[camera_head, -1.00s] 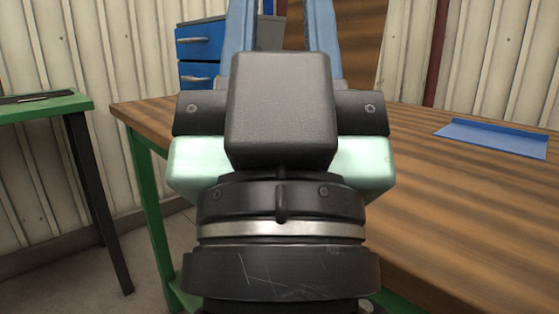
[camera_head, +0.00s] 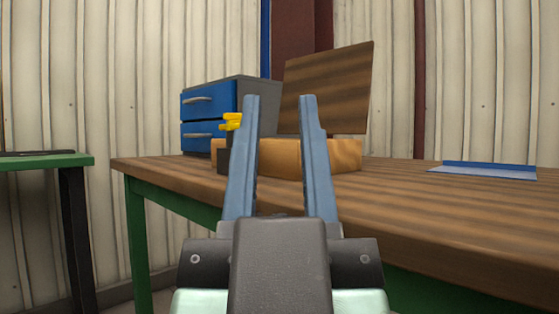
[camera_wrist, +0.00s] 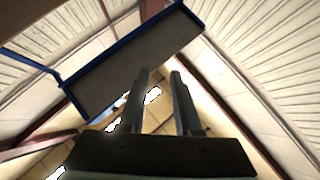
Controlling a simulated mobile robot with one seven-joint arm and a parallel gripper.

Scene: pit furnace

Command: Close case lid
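The case is a light wooden box (camera_head: 340,156) on the wooden workbench, partly hidden behind my fingers. Its dark brown lid (camera_head: 336,88) stands open, raised at the back and tilted. My gripper (camera_head: 280,98) points up and forward in front of the case, fingers apart with nothing between them. It also shows in the wrist view (camera_wrist: 160,73), with open fingers pointing toward the ceiling. The case is not seen in the wrist view.
A blue drawer cabinet (camera_head: 208,104) stands on the bench behind and left of the case. A yellow and black object (camera_head: 231,122) is at the case's left end. A blue tray (camera_head: 485,170) lies at right. A green table (camera_head: 45,161) is at far left. The bench's front right is clear.

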